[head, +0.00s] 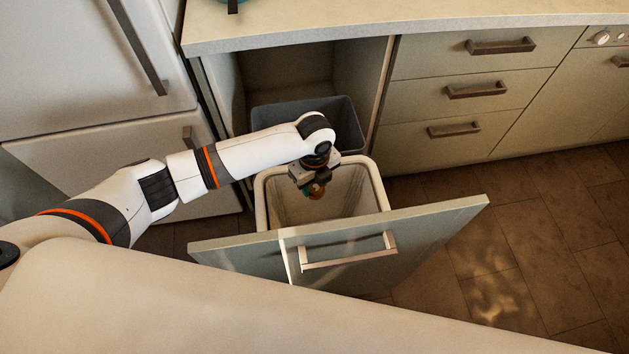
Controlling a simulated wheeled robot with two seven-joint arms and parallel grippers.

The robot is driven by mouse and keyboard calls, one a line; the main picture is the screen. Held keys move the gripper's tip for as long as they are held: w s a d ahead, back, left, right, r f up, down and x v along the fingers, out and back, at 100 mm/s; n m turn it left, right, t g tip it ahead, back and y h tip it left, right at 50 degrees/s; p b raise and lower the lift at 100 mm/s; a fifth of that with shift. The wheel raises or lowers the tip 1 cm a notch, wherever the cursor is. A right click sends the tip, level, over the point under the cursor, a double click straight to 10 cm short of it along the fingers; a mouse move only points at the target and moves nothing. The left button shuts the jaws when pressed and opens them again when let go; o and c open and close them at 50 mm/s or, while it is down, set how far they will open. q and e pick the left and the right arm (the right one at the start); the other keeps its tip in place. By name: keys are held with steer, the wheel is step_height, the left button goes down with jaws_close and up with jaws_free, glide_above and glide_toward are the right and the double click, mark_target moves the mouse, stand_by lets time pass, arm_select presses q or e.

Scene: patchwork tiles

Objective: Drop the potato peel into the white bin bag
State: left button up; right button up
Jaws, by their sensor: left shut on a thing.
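My left gripper (314,184) points down over the open mouth of the bin lined with the white bin bag (374,182). The gripper and wrist hide part of the bin's far rim. The bag's inside looks empty where it shows. My right gripper is not in view.
The white bin stands in a pulled-out drawer with a pale front (420,228) and handle. A grey bin (345,118) stands behind it in the cabinet. The countertop (330,20) overhangs above. Closed drawers (440,90) are at right, a fridge (70,70) at left.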

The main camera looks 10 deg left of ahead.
mark_target(315, 184)
arm_select(q)
steer(key=o, duration=1)
steer(key=shift+o, duration=0.2)
step_height(315, 184, up, 12)
steer(key=p, duration=0.1)
steer(key=shift+d, duration=0.1)
